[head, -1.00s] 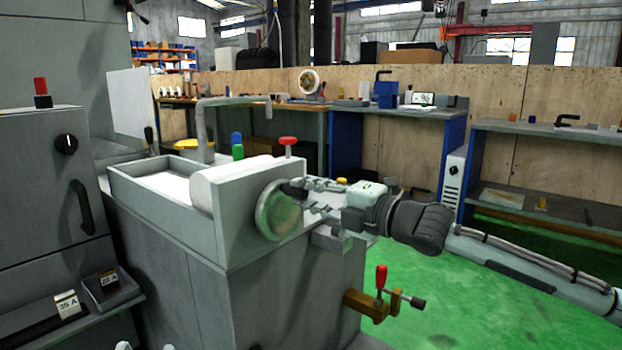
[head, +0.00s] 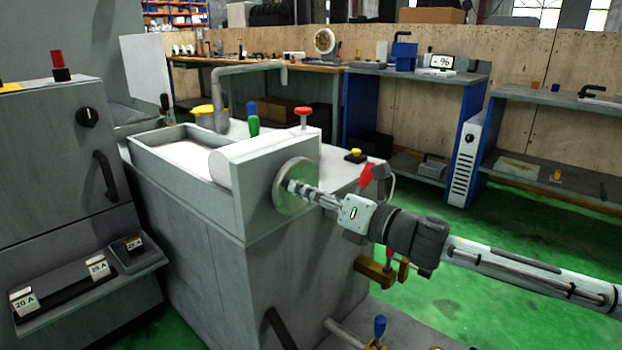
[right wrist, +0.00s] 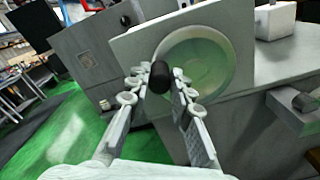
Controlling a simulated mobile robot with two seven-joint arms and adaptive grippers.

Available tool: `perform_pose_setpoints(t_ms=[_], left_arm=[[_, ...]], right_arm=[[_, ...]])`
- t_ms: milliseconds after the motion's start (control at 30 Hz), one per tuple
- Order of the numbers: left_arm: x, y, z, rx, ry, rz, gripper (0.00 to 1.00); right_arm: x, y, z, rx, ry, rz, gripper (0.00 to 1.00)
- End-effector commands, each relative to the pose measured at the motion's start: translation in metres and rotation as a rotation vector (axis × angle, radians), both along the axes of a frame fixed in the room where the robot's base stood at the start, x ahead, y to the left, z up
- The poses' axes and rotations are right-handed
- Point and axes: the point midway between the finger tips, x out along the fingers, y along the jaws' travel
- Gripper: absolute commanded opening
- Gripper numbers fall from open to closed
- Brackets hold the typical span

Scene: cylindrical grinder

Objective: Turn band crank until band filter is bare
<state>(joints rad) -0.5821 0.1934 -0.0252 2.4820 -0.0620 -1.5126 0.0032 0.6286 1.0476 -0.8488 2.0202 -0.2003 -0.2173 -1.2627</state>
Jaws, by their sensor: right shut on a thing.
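The band crank is a pale greenish disc (head: 294,200) on the end face of the grey filter tank (head: 190,205). It also shows in the right wrist view (right wrist: 205,65), with a black knob (right wrist: 160,77) near its edge. My right gripper (head: 290,187) is shut on this knob, one finger on each side; the fingers also show in the right wrist view (right wrist: 158,88). In the head view the gripper hides the knob and part of the disc. A white band (head: 180,156) lies in the open tank top beside a white roll (head: 220,164). My left gripper is out of view.
A brown clamp (head: 374,271) juts from the tank below my right arm. A grey cabinet (head: 60,180) stands at left. Green floor is open at right.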

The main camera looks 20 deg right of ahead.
Motion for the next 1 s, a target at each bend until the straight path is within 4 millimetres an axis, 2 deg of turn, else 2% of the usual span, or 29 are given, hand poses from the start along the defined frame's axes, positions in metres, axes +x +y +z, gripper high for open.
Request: perform_pose_setpoints(t_ms=[100, 500, 1000], left_arm=[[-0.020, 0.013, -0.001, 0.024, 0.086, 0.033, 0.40], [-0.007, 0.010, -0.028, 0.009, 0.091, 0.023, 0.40], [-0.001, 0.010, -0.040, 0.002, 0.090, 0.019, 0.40]], right_arm=[[-0.002, 0.004, -0.004, -0.091, -0.059, 0.002, 0.00], [-0.005, 0.008, -0.024, -0.405, -0.268, 0.003, 0.00], [-0.005, 0.007, -0.043, -0.687, -0.455, 0.003, 0.00]])
